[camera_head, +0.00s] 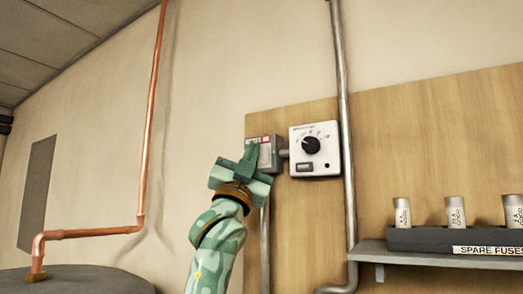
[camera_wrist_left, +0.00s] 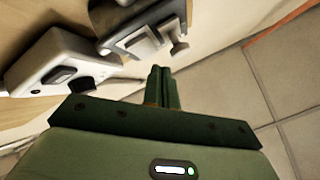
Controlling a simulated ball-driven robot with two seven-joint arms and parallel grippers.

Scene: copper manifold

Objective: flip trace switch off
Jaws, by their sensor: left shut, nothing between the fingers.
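A small grey switch box (camera_head: 275,152) is mounted on the wooden board, with a red mark and a pale label on its front. It is likely the trace switch, but its lettering is too small to read. In the left wrist view, the grey box (camera_wrist_left: 112,22) shows pale raised parts on its face; I cannot tell the switch position. My left gripper (camera_head: 251,152) is shut and empty, in front of the box's left part and hiding some of it. In the left wrist view, the closed fingers (camera_wrist_left: 160,72) point toward the box, with a gap visible below it. My right gripper is not in view.
A white control box (camera_head: 327,165) with a black dial sits right of the grey box. A vertical grey conduit (camera_head: 347,130) runs beside it. A shelf (camera_head: 430,258) with spare fuses (camera_head: 455,211) is at right. A copper pipe (camera_head: 150,120) runs at left.

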